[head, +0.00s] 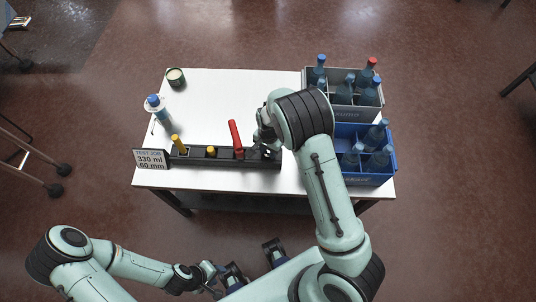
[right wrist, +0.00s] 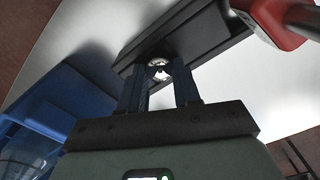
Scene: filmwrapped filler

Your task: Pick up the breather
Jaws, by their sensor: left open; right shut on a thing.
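A small round, shiny metallic piece that I take to be the breather (right wrist: 159,70) sits between my right gripper's fingertips in the right wrist view. My right gripper (right wrist: 160,85) is shut on it, at the edge of the dark tool tray (right wrist: 205,30). In the head view my right gripper (head: 262,147) is over the right end of the tray (head: 225,162), and the piece is hidden there. I cannot tell whether the piece still touches the tray. My left gripper (head: 214,277) is open, low and in front of the table, away from the tray.
In the tray stand a red-handled tool (head: 236,136), a yellow-handled tool (head: 178,141) and a yellow knob (head: 211,151). A blue-capped bottle (head: 157,108) and a dark cup (head: 176,77) stand left. Grey (head: 343,115) and blue (head: 366,181) bottle crates stand right. The white table (head: 215,100) is clear mid-back.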

